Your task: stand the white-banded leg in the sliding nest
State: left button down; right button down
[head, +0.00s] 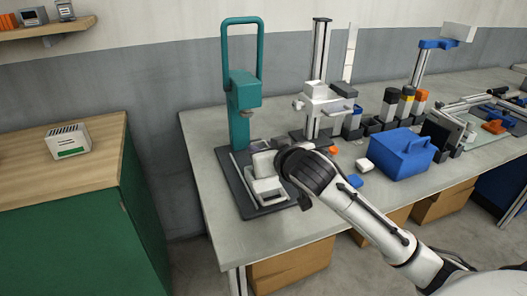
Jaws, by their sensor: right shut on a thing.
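The sliding nest (268,190) is a pale carriage on a dark base plate with rails, in front of the teal press (240,110). My right gripper (277,168) is at the nest, its dark wrist and white arm reaching in from the lower right. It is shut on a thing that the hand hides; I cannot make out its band. A pale block (263,163) shows just left of the hand, above the nest; I cannot tell whether it touches the nest. I cannot pick out the white-banded leg for certain. My left gripper is out of view.
Dark blocks with coloured bands, one yellow (405,101) and one orange (420,103), stand in a dark rack behind a blue bin (401,153). A white column fixture (319,95) stands behind the hand. The table (222,216) is clear at its front left corner.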

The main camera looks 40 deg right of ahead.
jog(key=shift+f, duration=0.2)
jog(key=c, duration=1.3)
grip_release()
